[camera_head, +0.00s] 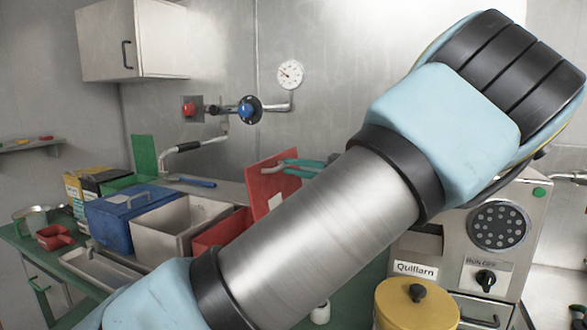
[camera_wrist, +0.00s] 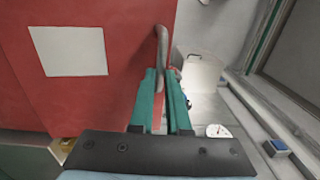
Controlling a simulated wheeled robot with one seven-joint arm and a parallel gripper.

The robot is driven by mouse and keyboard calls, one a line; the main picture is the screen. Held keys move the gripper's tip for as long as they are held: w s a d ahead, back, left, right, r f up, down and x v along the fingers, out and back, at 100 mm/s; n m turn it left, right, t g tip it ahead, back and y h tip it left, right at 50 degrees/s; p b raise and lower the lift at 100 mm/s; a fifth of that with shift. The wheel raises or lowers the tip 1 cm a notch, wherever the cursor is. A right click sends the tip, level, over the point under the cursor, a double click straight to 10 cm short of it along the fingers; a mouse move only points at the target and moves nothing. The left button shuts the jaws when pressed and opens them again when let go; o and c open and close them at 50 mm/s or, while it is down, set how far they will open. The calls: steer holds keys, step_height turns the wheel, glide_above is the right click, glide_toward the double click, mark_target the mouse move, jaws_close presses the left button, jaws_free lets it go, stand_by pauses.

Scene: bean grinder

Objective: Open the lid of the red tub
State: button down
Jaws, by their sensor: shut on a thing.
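The red tub (camera_head: 222,232) stands on the bench behind my arm, and only part of it shows. Its red lid (camera_head: 268,178) is raised, standing steeply above the tub. In the wrist view the lid (camera_wrist: 95,95) fills the left side and bears a blank white label. My gripper's teal fingers (camera_head: 308,163) are at the lid's right side. In the wrist view my gripper (camera_wrist: 163,85) is shut on the lid's grey handle (camera_wrist: 161,45). Part of the handle is hidden between the fingers.
A grey open bin (camera_head: 178,225) and a closed blue tub (camera_head: 130,212) stand left of the red tub. A green raised panel (camera_head: 144,157) is behind them. A grinder machine (camera_head: 500,235) and a yellow lidded canister (camera_head: 417,308) stand at right. A wall pipe with valve (camera_head: 250,109) is above.

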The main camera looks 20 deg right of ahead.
steer(key=c, duration=0.9)
jaws_free()
steer(key=b+v, duration=0.3)
steer(key=v, duration=0.7)
steer(key=shift+s+d+b, duration=0.3)
